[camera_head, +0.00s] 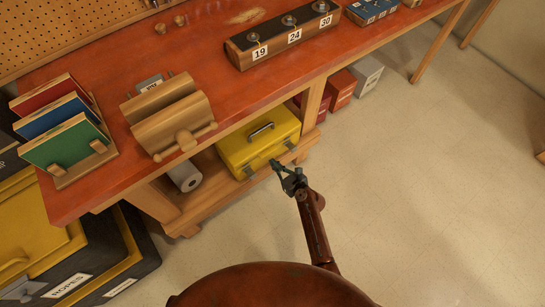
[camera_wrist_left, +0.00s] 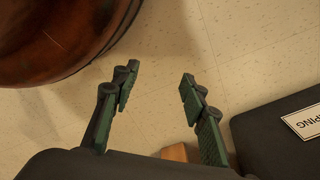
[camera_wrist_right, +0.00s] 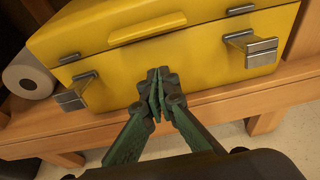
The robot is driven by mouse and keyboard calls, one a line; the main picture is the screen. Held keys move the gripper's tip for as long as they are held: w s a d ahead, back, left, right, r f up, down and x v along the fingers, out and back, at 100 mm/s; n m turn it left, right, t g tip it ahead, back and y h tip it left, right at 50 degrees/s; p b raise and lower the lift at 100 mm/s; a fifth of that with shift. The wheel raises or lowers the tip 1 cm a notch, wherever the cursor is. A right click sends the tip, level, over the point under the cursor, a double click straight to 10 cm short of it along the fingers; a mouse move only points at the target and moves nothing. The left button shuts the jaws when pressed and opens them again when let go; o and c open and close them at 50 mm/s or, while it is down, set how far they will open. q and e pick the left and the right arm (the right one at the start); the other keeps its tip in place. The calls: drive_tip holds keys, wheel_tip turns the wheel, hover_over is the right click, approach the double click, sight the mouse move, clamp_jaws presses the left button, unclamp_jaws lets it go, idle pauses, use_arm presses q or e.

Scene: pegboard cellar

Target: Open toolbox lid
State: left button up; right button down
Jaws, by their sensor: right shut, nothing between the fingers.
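The yellow toolbox (camera_head: 240,153) stands on the low shelf under the red workbench. Its lid (camera_wrist_right: 145,22) looks shut, with a yellow lip (camera_wrist_right: 147,28) at its front middle and a grey handle (camera_head: 261,131) on top. Two metal latches, one at the left (camera_wrist_right: 72,98) and one at the right (camera_wrist_right: 254,47), stick out from its front; they look swung away from the lid. My right gripper (camera_head: 281,166) is shut and empty before the toolbox front. Its fingertips (camera_wrist_right: 158,75) appear just below the lip; contact is unclear. My left gripper (camera_wrist_left: 157,84) is open and empty above the floor.
The shelf edge (camera_wrist_right: 215,105) runs below the toolbox, with a paper roll (camera_wrist_right: 28,77) to its left. The workbench top (camera_head: 220,100) overhangs the toolbox. Red boxes (camera_head: 340,88) stand to the right. Dark bins (camera_head: 75,270) stand lower left. The floor (camera_head: 430,180) at right is clear.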

drive_tip(key=shift+b+x, duration=0.35)
drive_tip(key=shift+x, duration=0.55)
use_arm(q)
drive_tip(key=shift+w+d+r+p, duration=0.25)
drive_tip(key=shift+w+r+p, duration=0.05)
drive_tip(key=shift+r, duration=0.35)
use_arm(e)
drive_tip(key=shift+s+r, duration=0.1)
drive_tip(key=shift+r, duration=1.95)
use_arm(q)
drive_tip(key=shift+w, duration=0.1)
use_arm(e)
drive_tip(key=shift+d+r, duration=0.1)
